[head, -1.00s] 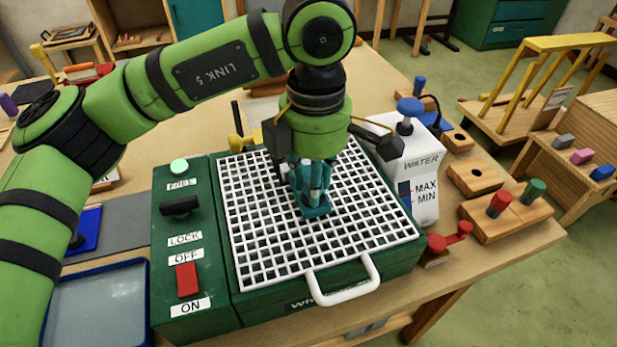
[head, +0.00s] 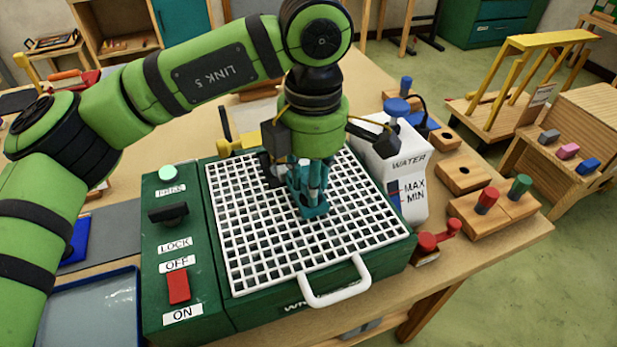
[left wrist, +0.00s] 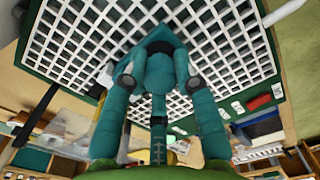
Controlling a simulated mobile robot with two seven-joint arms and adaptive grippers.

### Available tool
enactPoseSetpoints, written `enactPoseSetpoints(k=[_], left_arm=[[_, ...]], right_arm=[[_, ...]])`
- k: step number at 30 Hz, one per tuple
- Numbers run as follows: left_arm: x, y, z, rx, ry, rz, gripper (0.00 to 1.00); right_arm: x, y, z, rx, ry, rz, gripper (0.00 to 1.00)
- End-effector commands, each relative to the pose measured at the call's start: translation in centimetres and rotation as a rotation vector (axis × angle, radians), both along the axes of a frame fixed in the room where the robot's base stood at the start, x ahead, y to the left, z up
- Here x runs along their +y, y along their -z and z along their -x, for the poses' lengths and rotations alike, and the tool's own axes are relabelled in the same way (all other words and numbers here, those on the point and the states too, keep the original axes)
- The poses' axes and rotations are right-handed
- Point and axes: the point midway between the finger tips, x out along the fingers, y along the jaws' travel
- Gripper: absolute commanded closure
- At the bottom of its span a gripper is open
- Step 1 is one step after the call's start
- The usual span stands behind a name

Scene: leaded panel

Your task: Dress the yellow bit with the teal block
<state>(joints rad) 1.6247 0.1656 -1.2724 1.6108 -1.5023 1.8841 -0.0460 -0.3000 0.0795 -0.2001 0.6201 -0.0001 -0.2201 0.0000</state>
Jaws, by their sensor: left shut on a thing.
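My left gripper (head: 311,200) has teal fingers and points down over the white grid (head: 250,240) on top of the green machine. It is shut on the teal block (head: 314,212), low over the middle of the grid. In the left wrist view the teal block (left wrist: 160,40) sits between the fingertips with the grid behind it. I cannot tell whether the block touches the grid. I cannot make out the yellow bit for certain; the gripper and block hide part of the grid. My right gripper is out of view.
The machine's left panel holds a pale green button (head: 168,174), a black knob (head: 168,214) and a red switch (head: 178,287). A white water tank (head: 408,180) stands at right. Wooden holders with red (head: 488,200) and green (head: 520,187) pegs lie beyond. A grey tray (head: 95,305) is front left.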

Motion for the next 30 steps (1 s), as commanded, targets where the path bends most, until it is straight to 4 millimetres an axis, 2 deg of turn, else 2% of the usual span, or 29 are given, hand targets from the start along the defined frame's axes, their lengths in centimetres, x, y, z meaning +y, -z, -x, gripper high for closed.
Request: enactPoseSetpoints(k=[16, 30], left_arm=[[-0.7, -0.1, 2.1, -0.003, 0.000, 0.001, 0.99], [-1.2, -3.2, 3.8, -0.003, 0.002, 0.001, 0.99]], right_arm=[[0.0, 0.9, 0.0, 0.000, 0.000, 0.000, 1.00], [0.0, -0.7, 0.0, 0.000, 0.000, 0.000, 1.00]])
